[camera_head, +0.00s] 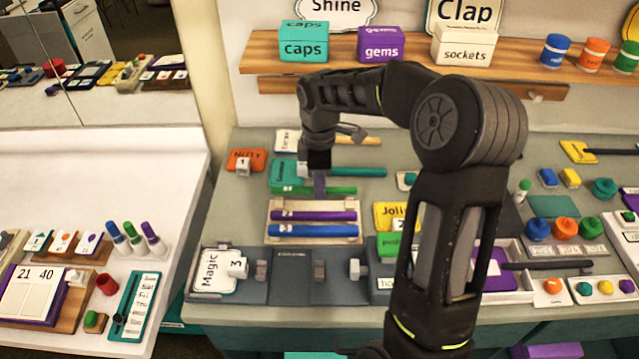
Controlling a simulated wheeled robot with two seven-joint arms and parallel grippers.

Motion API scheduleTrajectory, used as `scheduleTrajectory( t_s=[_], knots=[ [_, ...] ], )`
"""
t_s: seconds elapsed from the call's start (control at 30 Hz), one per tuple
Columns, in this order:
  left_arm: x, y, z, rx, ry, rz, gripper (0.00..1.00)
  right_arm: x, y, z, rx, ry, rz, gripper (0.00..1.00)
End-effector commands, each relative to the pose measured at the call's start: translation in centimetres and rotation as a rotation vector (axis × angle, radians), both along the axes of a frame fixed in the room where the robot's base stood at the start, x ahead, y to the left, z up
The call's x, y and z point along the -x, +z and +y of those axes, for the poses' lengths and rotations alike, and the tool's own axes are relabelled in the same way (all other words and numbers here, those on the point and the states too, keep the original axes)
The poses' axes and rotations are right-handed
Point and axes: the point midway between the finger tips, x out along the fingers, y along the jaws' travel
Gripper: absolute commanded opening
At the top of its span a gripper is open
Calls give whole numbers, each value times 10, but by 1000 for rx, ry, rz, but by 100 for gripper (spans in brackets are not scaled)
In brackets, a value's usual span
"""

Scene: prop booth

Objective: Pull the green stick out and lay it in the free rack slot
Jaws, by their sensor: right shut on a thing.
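The green stick (342,190) lies crosswise along the back edge of the light wooden rack (312,240). My right gripper (319,186) reaches down from above and is shut on the green stick near its middle, hiding a short part of it. Whether the stick touches the rack or hangs just above it, I cannot tell. The rack holds a purple stick (330,215) and, in front of it, a blue stick (325,231). My left gripper is not in view.
Behind the rack lie a teal stick (362,172) and a yellow stick (368,140), with a teal block (284,172) at left. A grey fixture (292,280) stands in front. Yellow and green blocks (388,213) stand close right. My right forearm covers the table right of these.

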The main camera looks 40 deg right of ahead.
Motion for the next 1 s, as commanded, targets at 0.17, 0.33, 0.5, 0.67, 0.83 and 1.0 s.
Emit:
scheduleTrajectory(
  t_s=[0.17,0.33,0.5,0.67,0.83,1.0],
  knots=[
    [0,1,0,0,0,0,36,0,0,0,0,1,0,0],
    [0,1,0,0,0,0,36,0,0,0,0,0,0,0],
    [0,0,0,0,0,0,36,0,-1,0,0,0,0,0],
    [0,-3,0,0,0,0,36,0,-7,0,-1,0,1,0],
    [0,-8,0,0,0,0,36,0,-14,0,0,0,0,0],
    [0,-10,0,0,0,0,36,0,-18,0,0,0,0,0]
  ],
)
